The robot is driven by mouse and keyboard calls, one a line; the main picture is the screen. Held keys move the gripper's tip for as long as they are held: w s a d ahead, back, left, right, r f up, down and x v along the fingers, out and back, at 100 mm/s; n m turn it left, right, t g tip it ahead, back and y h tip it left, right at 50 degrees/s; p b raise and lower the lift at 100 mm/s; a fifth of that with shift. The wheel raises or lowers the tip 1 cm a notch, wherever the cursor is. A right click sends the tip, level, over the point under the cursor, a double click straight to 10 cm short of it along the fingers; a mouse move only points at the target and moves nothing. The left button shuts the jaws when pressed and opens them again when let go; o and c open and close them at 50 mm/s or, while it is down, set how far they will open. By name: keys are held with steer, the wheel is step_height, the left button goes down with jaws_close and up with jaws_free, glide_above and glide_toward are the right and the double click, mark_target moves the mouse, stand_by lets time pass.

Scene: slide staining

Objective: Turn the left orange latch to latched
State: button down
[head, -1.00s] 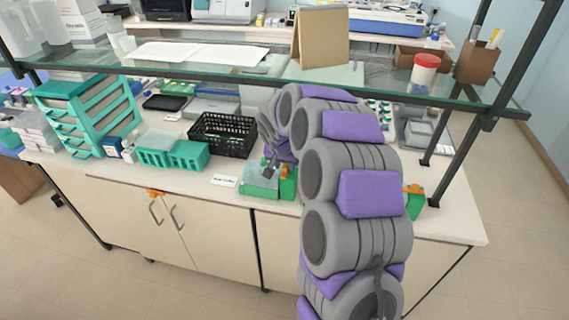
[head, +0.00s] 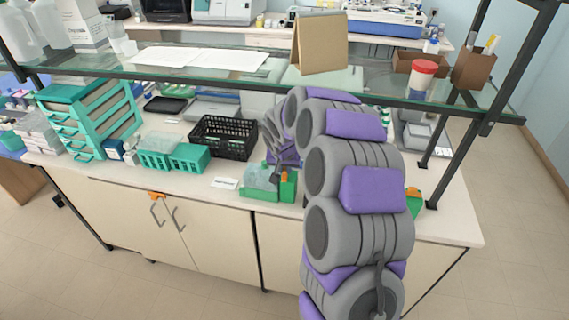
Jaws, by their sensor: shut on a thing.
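A green-based unit (head: 258,193) with a clear cover stands near the bench's front edge, left of my arm. The left orange latch (head: 285,175) sits on top of the green block at its right end. My gripper (head: 281,164) points down at this latch from behind and appears shut on it. The fingertips are small and partly blend with the cover, so the latch's angle is hard to read. Another orange latch (head: 413,190) shows on a green block at the right, partly hidden behind my arm.
A white label card (head: 225,183) lies left of the unit. Behind it are a black basket (head: 223,136) and teal racks (head: 173,158). A glass shelf (head: 225,78) crosses above the bench. An orange piece (head: 157,195) sits at the cabinet handles.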

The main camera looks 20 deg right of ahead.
steer(key=n+p, duration=0.1)
steer(key=p, duration=0.1)
steer(key=n+y+p, duration=0.1)
steer(key=n+p, duration=0.2)
steer(key=p, duration=0.1)
steer(key=shift+d+r+t+y+p, duration=0.1)
steer(key=shift+r+t+y+p, duration=0.2)
steer(key=shift+r+y, duration=0.1)
steer(key=shift+f+n+y+p, duration=0.15)
steer(key=shift+n+y+p, duration=0.15)
steer(key=shift+n+p, duration=0.8)
steer(key=shift+w+f+n+y+p, duration=0.1)
steer(key=shift+n+y+p, duration=0.25)
steer(key=shift+n, duration=0.55)
steer(key=shift+d+f+n+y+b, duration=0.2)
steer(key=shift+n+y+b, duration=0.15)
steer(key=shift+n+b, duration=0.4)
steer(key=n+y+b, duration=0.1)
steer(key=n+b, duration=0.2)
steer(key=shift+f, duration=0.2)
steer(key=n+g+b, duration=0.1)
steer(key=n+b, duration=0.2)
steer(key=shift+d+r+y+b, duration=0.1)
steer(key=shift+y+b, duration=0.2)
steer(key=shift+r+n+g+b, duration=0.1)
steer(key=shift+n+g+b, duration=0.35)
steer(key=shift+b, duration=0.1)
steer(key=shift+r, duration=0.1)
